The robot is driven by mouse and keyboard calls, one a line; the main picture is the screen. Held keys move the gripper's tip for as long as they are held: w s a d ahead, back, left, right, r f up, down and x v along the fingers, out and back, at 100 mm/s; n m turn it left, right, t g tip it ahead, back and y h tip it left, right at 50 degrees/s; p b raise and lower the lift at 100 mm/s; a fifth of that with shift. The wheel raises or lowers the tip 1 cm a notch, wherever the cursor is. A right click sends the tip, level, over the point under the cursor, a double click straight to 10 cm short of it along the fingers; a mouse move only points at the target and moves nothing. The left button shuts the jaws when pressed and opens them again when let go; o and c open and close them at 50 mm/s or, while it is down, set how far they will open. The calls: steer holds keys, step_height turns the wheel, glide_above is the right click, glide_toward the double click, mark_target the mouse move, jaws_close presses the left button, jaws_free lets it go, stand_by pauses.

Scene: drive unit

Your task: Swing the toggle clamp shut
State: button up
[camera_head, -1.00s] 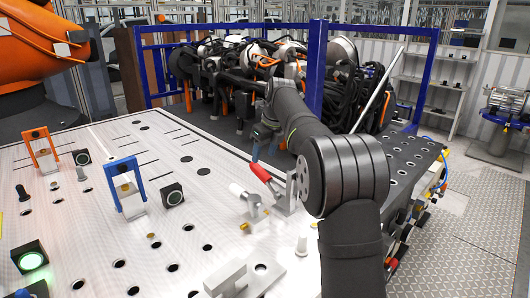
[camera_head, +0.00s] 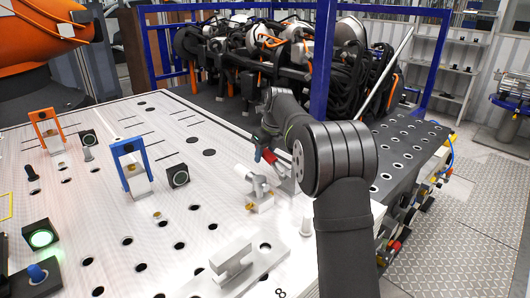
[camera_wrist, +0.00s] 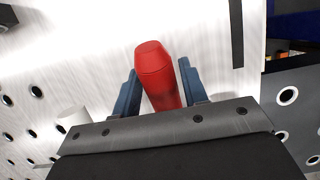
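The toggle clamp (camera_head: 285,181) stands on the pale perforated plate, partly hidden behind my arm. Its red handle (camera_head: 268,156) points up and to the left. My gripper (camera_head: 262,147) is at the handle, its fingers largely hidden in the head view. In the wrist view the red handle (camera_wrist: 156,70) lies between the two blue-grey fingers of my gripper (camera_wrist: 160,85). The handle's tip reaches past the fingertips. The clamp's body is hidden in the wrist view.
A white cylindrical part on a small block (camera_head: 260,190) stands just left of the clamp. A grey bracket (camera_head: 232,258) lies in front. Blue (camera_head: 133,170) and orange (camera_head: 47,133) arches stand further left. The plate (camera_head: 200,125) behind them is mostly clear.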

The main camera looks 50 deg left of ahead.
mark_target(267, 151)
steer(key=c, duration=0.3)
steer(key=shift+c, duration=0.2)
steer(key=shift+r, duration=0.1)
steer(key=shift+d+r, duration=0.5)
steer(key=shift+r, duration=0.35)
steer(key=shift+d+r, duration=0.5)
steer(key=shift+r, duration=0.3)
steer(key=shift+d+r, duration=0.75)
steer(key=shift+d, duration=0.1)
steer(key=shift+d+r, duration=0.35)
steer(key=shift+d, duration=0.85)
steer(key=shift+d+r, duration=0.4)
steer(key=shift+d, duration=0.75)
steer(key=shift+d+r, duration=0.35)
steer(key=shift+d, duration=0.85)
steer(key=o, duration=0.7)
steer(key=shift+o, duration=0.2)
